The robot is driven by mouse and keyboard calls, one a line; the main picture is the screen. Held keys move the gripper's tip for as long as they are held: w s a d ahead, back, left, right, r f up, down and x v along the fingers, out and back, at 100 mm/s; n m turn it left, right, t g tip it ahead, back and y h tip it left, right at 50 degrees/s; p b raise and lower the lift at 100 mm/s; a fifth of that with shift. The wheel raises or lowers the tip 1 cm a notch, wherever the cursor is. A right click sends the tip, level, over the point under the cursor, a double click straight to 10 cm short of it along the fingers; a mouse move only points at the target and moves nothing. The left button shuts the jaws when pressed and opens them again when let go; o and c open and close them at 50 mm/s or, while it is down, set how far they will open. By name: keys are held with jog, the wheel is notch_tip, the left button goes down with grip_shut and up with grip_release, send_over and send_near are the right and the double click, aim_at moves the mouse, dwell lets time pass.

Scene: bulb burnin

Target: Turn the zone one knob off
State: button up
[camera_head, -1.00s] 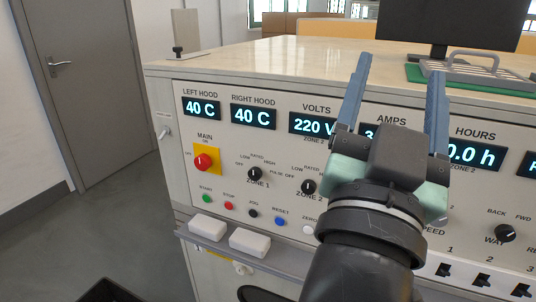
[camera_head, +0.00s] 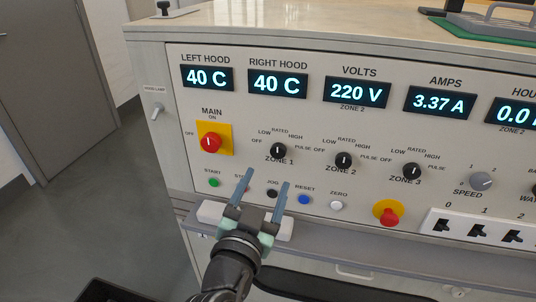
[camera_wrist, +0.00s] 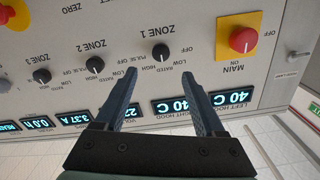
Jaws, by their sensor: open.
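The zone one knob (camera_head: 278,150) is a small black round knob with a white pointer mark, on the panel under the right hood display. Its pointer looks roughly upright, toward the rated mark. In the wrist view the picture is upside down, and the zone one knob (camera_wrist: 161,52) lies ahead of the fingers, a little left of the gap. My gripper (camera_head: 263,178) is open and empty, in front of the panel below the knob, its fingers apart from it. The fingers also show in the wrist view (camera_wrist: 160,82).
The red main switch (camera_head: 210,142) on a yellow plate is left of the knob. The zone two knob (camera_head: 343,160) and zone three knob (camera_head: 411,171) are to its right. Push buttons, including blue reset (camera_head: 304,199), run below. A grey ledge (camera_head: 350,245) juts out under the panel.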

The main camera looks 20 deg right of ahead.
aim_at(278, 152)
jog(key=x, duration=0.9)
jog(key=shift+w, duration=0.1)
grip_shut()
